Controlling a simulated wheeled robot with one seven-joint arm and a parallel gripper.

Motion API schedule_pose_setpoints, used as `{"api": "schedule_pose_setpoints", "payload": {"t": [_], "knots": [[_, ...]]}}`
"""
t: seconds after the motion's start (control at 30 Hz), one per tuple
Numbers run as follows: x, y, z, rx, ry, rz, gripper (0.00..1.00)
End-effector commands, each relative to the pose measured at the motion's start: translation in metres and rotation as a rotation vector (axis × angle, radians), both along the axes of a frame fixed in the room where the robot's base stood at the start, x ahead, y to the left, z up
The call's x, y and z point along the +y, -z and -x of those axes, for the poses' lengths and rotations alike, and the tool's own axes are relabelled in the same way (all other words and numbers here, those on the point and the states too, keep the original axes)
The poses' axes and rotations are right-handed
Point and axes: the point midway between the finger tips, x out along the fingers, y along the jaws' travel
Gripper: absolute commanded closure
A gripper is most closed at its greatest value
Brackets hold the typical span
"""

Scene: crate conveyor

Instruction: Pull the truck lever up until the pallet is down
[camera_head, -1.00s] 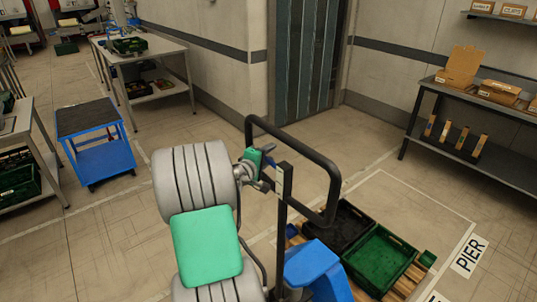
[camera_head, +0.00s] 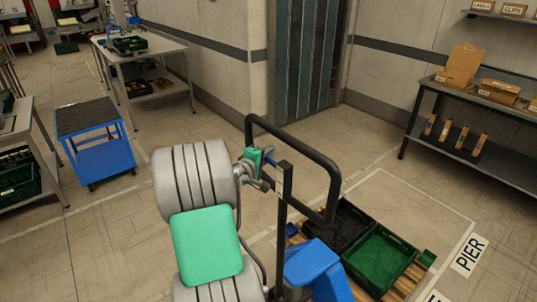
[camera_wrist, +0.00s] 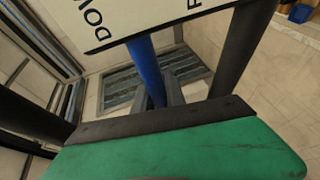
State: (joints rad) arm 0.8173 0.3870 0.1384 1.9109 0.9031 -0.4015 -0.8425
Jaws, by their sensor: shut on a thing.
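The pallet truck has a black loop handle (camera_head: 333,165), a dark upright post (camera_head: 282,225) and a blue body (camera_head: 318,272). The blue lever (camera_wrist: 147,68) shows in the wrist view below a pale label plate (camera_wrist: 130,18) with partly cut-off lettering. My gripper (camera_head: 267,168) is at the top of the post, inside the loop handle's left side, and is shut on the lever. Its green and black housing fills the bottom of the wrist view and hides part of the grip. The wooden pallet (camera_head: 398,287) is at the truck, its height above the floor unclear.
A black crate (camera_head: 352,215) and a green crate (camera_head: 385,262) sit on the pallet, beside the PIER floor marking (camera_head: 470,256). A shelf bench (camera_head: 470,105) stands right. A blue cart (camera_head: 105,160) and a table (camera_head: 165,50) stand left, with open floor between.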

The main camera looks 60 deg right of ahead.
Motion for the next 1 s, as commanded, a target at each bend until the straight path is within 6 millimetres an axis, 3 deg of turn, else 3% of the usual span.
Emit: {"api": "schedule_pose_setpoints", "payload": {"t": [0.73,1.0], "knots": [[0.0,0.001,0.0,-0.014,0.0,0.007,1.0],[0.001,-0.012,0.001,-0.209,-0.001,0.11,1.0]]}}
